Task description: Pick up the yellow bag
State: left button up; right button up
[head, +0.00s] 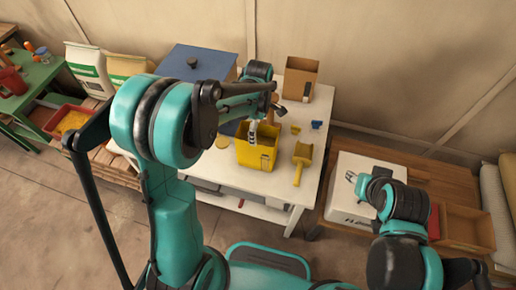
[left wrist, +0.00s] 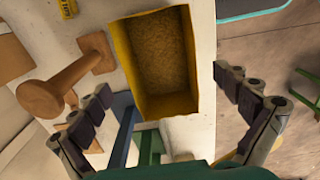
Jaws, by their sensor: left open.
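The yellow bag (head: 258,157) stands upright with its top open on the white table in the head view. In the left wrist view, the yellow bag (left wrist: 122,52) is filled with brown grainy stuff. My left gripper (left wrist: 162,82) is open, with one finger on each side of the bag in that picture and nothing between them that it grips. In the head view my left gripper (head: 253,132) hangs over the bag's upper edge, partly hidden by my arm. My right gripper (head: 352,177) is over the white box at the right; its opening is too small to tell.
A cardboard box (head: 301,76) and a blue-lidded bin (head: 195,60) stand behind. A white box (head: 345,205) sits on the wooden table at right. A wooden mallet-like object (left wrist: 52,97) lies beside the bag.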

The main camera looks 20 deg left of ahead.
aim_at(257, 148)
pick_arm(q)
jog(key=f, duration=0.1)
jog(key=f+b, duration=0.1)
jog(key=f, duration=0.2)
jog(key=shift+a+f, duration=0.25)
jog(key=shift+a, duration=0.15)
jog(key=c, duration=1.9)
jog(key=shift+r, duration=0.15)
